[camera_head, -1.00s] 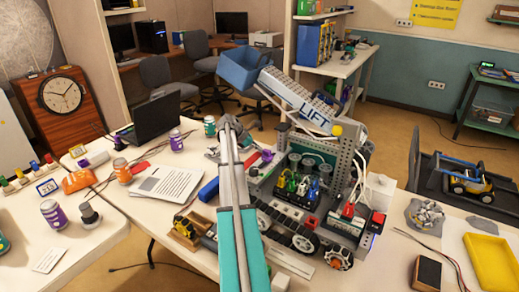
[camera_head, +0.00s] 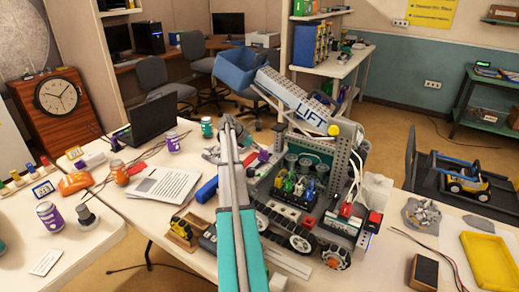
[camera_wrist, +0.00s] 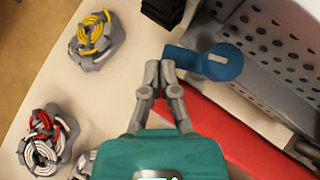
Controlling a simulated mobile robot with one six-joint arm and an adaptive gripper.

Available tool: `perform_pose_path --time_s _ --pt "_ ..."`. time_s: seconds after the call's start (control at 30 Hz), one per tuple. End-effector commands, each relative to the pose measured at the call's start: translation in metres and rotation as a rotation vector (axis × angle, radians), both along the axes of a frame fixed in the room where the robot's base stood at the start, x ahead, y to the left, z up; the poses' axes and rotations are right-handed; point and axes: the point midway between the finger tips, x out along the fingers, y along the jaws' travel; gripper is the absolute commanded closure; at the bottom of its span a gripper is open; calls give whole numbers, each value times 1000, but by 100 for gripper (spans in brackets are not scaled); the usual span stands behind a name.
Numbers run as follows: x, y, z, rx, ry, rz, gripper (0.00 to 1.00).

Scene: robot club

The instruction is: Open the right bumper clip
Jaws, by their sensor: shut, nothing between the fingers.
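The robot model with the LIFT arm (camera_head: 305,112) stands on the table; its grey perforated side (camera_wrist: 275,45) shows in the wrist view. A blue lever-like part with a pale mark (camera_wrist: 215,62), which looks like the clip, sticks out from that side above a red bar (camera_wrist: 225,135), probably the bumper. In the head view my arm hides part of the model, and the fingertips cannot be made out.
Two grey holders with coiled wire, one yellow (camera_wrist: 95,38) and one red and white (camera_wrist: 45,140), lie left of my gripper. Papers (camera_head: 162,188), a laptop (camera_head: 150,122) and several cans stand left of the model. A yellow tray (camera_head: 490,262) lies at the right.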

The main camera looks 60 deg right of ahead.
Motion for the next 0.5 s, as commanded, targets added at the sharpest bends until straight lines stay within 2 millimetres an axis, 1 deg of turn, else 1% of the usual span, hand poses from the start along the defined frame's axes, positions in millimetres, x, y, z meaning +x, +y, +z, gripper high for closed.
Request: perform_pose_path --time_s 0.5 --pt "-8 -6 0 0 0 -1 100"
